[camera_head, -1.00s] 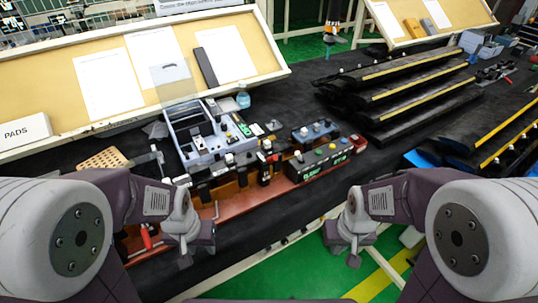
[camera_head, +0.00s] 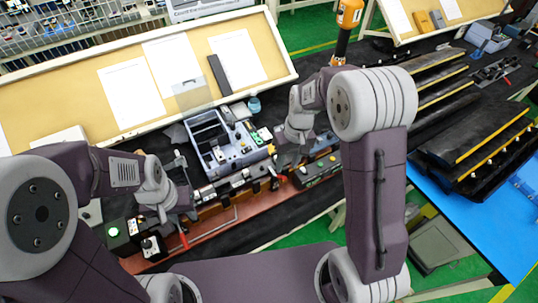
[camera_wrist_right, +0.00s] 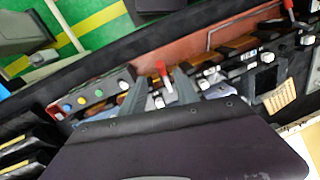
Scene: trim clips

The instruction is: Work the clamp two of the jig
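The jig's reddish-brown base (camera_head: 222,224) runs along the table's front edge, with several clamps along it. One red-handled clamp (camera_wrist_right: 161,73) shows between my right gripper's fingers in the wrist view. Another red handle (camera_wrist_right: 288,5) is at the top right there, and a red handle (camera_head: 183,237) shows beside my left gripper in the head view. I cannot read which clamp is number two. My right gripper (camera_wrist_right: 160,88) is open, its fingers apart on either side of the clamp; contact is unclear. My left gripper (camera_head: 176,212) hangs over the jig's left part; its fingers are unclear.
A blue-grey tray (camera_head: 205,125) stands behind the jig. A box with coloured buttons (camera_head: 322,170) is at the jig's right end, close to my right gripper. A green-lit box (camera_head: 113,232) is at the left. Black stepped racks (camera_head: 430,85) stand at the right.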

